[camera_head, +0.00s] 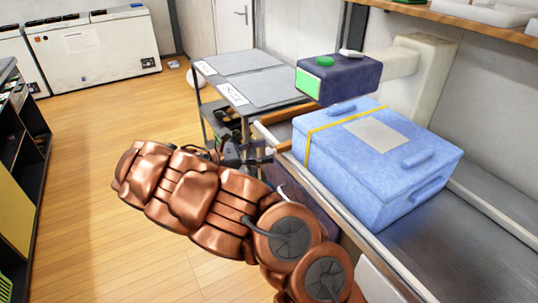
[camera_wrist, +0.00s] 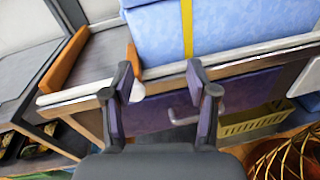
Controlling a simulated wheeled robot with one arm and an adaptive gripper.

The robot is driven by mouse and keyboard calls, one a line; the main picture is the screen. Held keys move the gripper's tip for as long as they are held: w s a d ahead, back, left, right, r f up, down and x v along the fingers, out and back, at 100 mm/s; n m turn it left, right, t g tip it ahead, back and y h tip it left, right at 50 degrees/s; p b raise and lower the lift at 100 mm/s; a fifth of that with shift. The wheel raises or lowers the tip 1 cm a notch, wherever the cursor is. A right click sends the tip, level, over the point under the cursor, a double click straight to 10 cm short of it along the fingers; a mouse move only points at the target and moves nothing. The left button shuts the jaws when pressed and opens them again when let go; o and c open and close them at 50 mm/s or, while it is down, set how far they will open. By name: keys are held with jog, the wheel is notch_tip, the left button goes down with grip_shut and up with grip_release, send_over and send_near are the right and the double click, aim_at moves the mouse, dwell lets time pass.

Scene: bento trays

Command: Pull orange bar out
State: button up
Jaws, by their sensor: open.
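Two orange bars show at the end of the counter. In the wrist view one orange bar (camera_wrist: 68,58) stands at the left end, and a shorter orange bar (camera_wrist: 134,57) stands beside the blue box (camera_wrist: 230,30). In the head view the bars are small, with one orange bar (camera_head: 284,147) near the box's corner. My gripper (camera_head: 264,153) is at the counter's front edge; in the wrist view my gripper (camera_wrist: 160,72) has its fingers apart with nothing between them. The left fingertip is close to the shorter bar in the picture; I cannot tell whether they touch.
The blue box (camera_head: 395,185) with a yellow strap sits on the metal counter (camera_head: 482,255). A dark device (camera_head: 338,82) overhangs it. A light handle (camera_wrist: 183,120) on a purple front and a yellow basket (camera_wrist: 252,122) are below. Grey tables (camera_head: 262,88) stand behind; the floor at left is clear.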

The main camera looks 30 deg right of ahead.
aim_at(267, 152)
jog(key=w+a+f+n+t+h, duration=0.1)
jog(key=w+a+f+n+t, duration=0.15)
jog(key=w+f, duration=0.2)
jog(key=shift+n, duration=0.35)
jog(key=shift+s+d+f+p, duration=0.1)
jog(key=shift+s+d+p, duration=0.1)
jog(key=shift+d, duration=1.7)
jog(key=shift+s+d+p, duration=0.1)
jog(key=shift+s+d, duration=0.1)
jog(key=shift+d, duration=1.7)
jog(key=shift+c, duration=0.4)
grip_shut()
